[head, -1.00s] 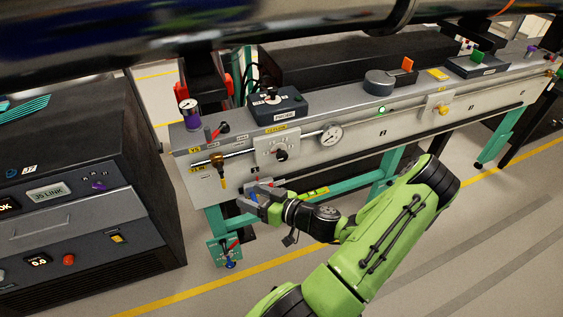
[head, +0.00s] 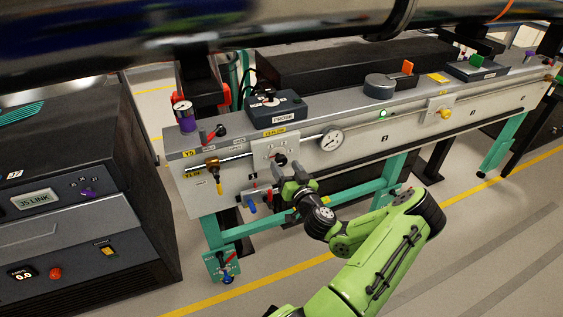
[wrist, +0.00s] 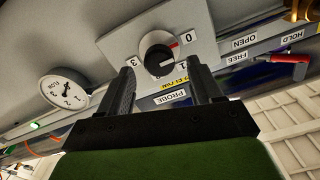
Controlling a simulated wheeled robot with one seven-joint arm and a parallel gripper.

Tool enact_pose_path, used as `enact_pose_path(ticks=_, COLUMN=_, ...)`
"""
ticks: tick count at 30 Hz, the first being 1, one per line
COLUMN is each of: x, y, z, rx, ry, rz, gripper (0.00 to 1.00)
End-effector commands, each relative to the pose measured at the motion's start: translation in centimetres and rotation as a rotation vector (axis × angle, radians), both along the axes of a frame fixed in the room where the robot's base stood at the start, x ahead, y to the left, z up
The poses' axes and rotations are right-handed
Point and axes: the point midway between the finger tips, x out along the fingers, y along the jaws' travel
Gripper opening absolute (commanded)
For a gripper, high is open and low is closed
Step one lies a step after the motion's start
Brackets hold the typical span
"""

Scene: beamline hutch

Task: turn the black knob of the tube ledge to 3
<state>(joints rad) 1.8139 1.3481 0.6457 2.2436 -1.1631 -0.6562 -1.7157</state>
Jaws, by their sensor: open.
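The black knob (head: 280,160) sits on a light grey plate on the front of the tube ledge (head: 350,150). In the wrist view the knob (wrist: 157,52) has a red and white mark; its red part points toward the 0. The label 3 is on the left side of the knob in that view, and a 1 shows at lower right. My gripper (head: 293,182) is open and empty, just below and in front of the knob. In the wrist view its fingers (wrist: 162,78) stand on either side below the knob, apart from it.
A round gauge (head: 331,139) is right of the knob plate. A brass valve with a yellow handle (head: 217,180) is to its left, and a blue-handled lever (head: 253,206) hangs below. A dark probe box (head: 276,106) stands on the ledge above.

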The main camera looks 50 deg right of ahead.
Motion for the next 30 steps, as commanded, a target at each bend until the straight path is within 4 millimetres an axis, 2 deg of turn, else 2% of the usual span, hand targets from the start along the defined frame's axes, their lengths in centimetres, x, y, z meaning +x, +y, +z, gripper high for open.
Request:
enact_pose_path(ticks=3, x=2.1, y=-1.2, z=0.2, rx=-0.005, ry=0.0, rz=0.0, gripper=0.65)
enact_pose_path(ticks=6, x=3.2, y=-1.9, z=0.1, rx=-0.002, ry=0.0, rz=0.0, gripper=0.65)
enact_pose_path(ticks=16, x=3.7, y=-2.2, z=0.0, rx=0.001, ry=0.001, rz=-0.001, gripper=0.63)
enact_pose_path(ticks=27, x=3.6, y=-2.2, z=0.0, rx=0.001, ry=0.001, rz=-0.001, gripper=0.09)
enact_pose_path(ticks=30, x=3.6, y=-2.2, z=0.0, rx=0.001, ry=0.001, rz=-0.001, gripper=0.09)
